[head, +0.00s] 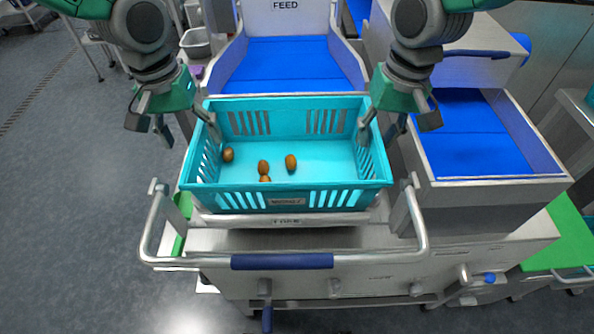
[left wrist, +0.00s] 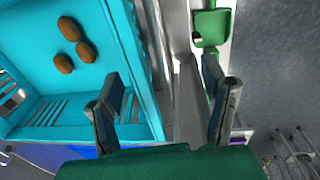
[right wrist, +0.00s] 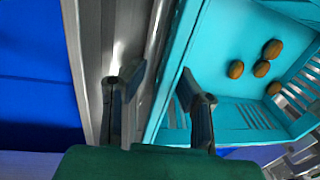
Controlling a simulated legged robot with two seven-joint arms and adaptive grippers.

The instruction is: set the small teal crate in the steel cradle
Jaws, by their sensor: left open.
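The small teal crate (head: 288,198), with slotted walls, sits level in front of the blue feed belt, holding several brown dates (head: 263,167). Directly under its front is a labelled steel ledge (head: 290,219), apparently the steel cradle; the crate hides most of it, and I cannot tell whether the crate is fully seated. My left gripper (head: 187,130) is open at the crate's left end, one finger inside the wall and one outside, also in the left wrist view (left wrist: 165,105). My right gripper (head: 382,128) is open and straddles the right end wall, also in the right wrist view (right wrist: 158,92).
A steel rail with a blue grip (head: 282,261) runs across the front. A blue-lined steel tray (head: 505,182) stands at right, and the blue feed belt (head: 285,65) lies behind. A green surface (head: 565,240) is at far right. Open floor (head: 80,200) lies at left.

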